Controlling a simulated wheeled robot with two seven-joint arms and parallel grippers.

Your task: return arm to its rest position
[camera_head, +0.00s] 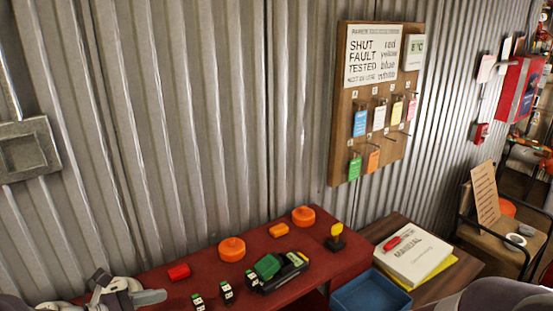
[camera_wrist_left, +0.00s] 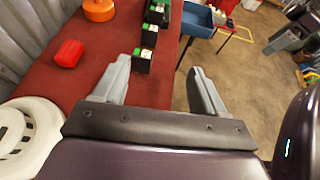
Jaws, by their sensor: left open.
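My left gripper (camera_head: 128,288) is at the bottom left of the head view, near the left end of the red bench (camera_head: 330,262). In the left wrist view the left gripper (camera_wrist_left: 158,82) has its two grey fingers spread wide, with nothing between them. One finger shows over the bench top, the other over the floor beyond its edge. Part of my other arm (camera_head: 500,298) shows at the bottom right of the head view; its gripper is out of the frame.
The bench holds a red block (camera_head: 179,272), orange round pieces (camera_head: 232,249), small black-and-green blocks (camera_head: 226,291) and a green-and-black device (camera_head: 272,268). A blue bin (camera_head: 370,293) stands right of it. A tag board (camera_head: 345,150) hangs on the corrugated wall.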

